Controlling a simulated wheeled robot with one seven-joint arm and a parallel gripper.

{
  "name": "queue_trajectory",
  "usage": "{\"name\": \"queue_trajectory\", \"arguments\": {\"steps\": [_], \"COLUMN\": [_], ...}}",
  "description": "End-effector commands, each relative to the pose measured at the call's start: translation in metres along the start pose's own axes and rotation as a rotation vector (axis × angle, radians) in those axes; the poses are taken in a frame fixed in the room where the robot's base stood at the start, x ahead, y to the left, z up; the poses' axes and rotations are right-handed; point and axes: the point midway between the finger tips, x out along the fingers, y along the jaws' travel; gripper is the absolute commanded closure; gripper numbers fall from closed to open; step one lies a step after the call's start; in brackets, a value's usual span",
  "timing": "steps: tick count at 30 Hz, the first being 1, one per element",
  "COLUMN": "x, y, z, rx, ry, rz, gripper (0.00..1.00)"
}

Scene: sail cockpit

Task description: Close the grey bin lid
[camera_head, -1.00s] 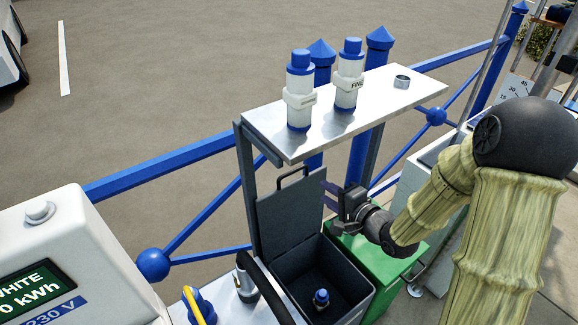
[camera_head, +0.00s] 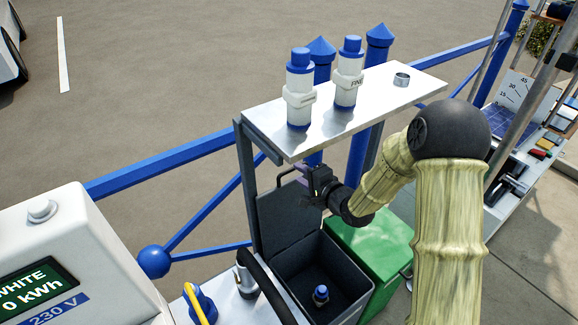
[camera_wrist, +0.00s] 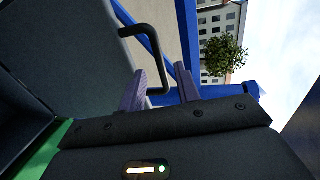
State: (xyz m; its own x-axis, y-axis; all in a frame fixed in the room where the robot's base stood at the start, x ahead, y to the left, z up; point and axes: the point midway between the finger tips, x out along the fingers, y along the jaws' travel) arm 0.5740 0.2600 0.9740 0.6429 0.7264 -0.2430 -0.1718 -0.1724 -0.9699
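The grey bin (camera_head: 337,292) stands with its lid (camera_head: 283,222) raised upright at the back. A black bar handle (camera_head: 288,173) stands at the lid's top edge. The handle (camera_wrist: 155,55) and the lid's grey face (camera_wrist: 85,50) also show in the wrist view. My gripper (camera_head: 303,184) is at the lid's upper right, close to the handle. In the wrist view my gripper (camera_wrist: 160,88) has its two purple fingers apart, with the handle bar in the gap between them in the picture. I cannot tell whether it touches the handle.
A metal shelf (camera_head: 385,105) with two white-blue bottles overhangs the lid. A green bin (camera_head: 375,245) adjoins the grey bin on the right. A blue-capped object (camera_head: 321,295) lies inside the grey bin. A black hose (camera_head: 265,285) curves by its left side.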

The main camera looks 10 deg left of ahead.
Motion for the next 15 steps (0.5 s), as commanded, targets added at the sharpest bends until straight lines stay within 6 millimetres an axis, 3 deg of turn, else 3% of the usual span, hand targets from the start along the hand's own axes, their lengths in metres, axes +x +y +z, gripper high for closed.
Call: {"name": "queue_trajectory", "arguments": {"steps": [9, 15], "x": [0.052, 0.064], "y": [-0.001, 0.0], "z": [0.001, 0.0], "rx": [-0.001, 0.0], "ry": [-0.001, 0.0], "rz": [-0.001, 0.0], "gripper": [0.67, 0.67]}}
